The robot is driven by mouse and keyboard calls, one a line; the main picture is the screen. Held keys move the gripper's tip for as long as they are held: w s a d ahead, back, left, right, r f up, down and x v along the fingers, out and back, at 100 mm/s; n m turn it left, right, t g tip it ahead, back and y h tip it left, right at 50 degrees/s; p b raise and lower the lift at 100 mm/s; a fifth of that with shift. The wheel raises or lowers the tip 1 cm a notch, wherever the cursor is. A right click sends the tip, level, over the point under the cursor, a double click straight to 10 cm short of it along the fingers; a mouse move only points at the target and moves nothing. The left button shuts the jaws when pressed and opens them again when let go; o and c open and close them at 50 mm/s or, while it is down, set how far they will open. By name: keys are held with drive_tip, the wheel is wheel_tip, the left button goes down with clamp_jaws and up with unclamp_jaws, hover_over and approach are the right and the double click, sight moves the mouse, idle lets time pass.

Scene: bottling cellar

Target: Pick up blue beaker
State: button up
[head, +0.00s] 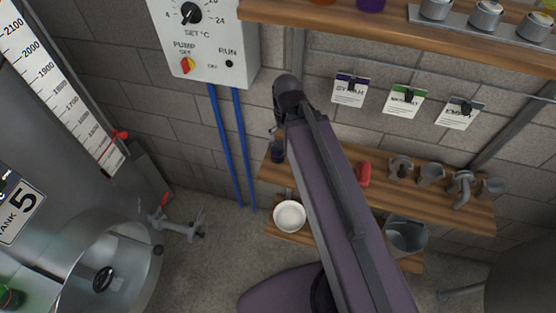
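A small dark blue vessel (278,151) stands at the left end of the lower wooden shelf, just left of my arm. It may be the blue beaker, but it is small, dark and partly covered, so I cannot tell for sure. My purple arm rises across the middle of the head view and hides part of the shelves behind it. I cannot make out my gripper's fingers in this view.
The lower shelf (400,196) holds a red item (364,173) and several grey fittings. Below are a white bowl (290,216) and a grey bucket (406,236). An upper shelf (400,35) overhangs. A steel tank (40,130) with a valve (175,226) stands left.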

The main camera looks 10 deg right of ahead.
drive_tip(key=b, duration=1.1)
approach(278, 152)
drive_tip(key=s+f, duration=0.5)
drive_tip(key=f, duration=0.2)
drive_tip(key=shift+s+d, duration=0.15)
drive_tip(key=shift+d, duration=0.3)
drive_tip(key=c, duration=0.6)
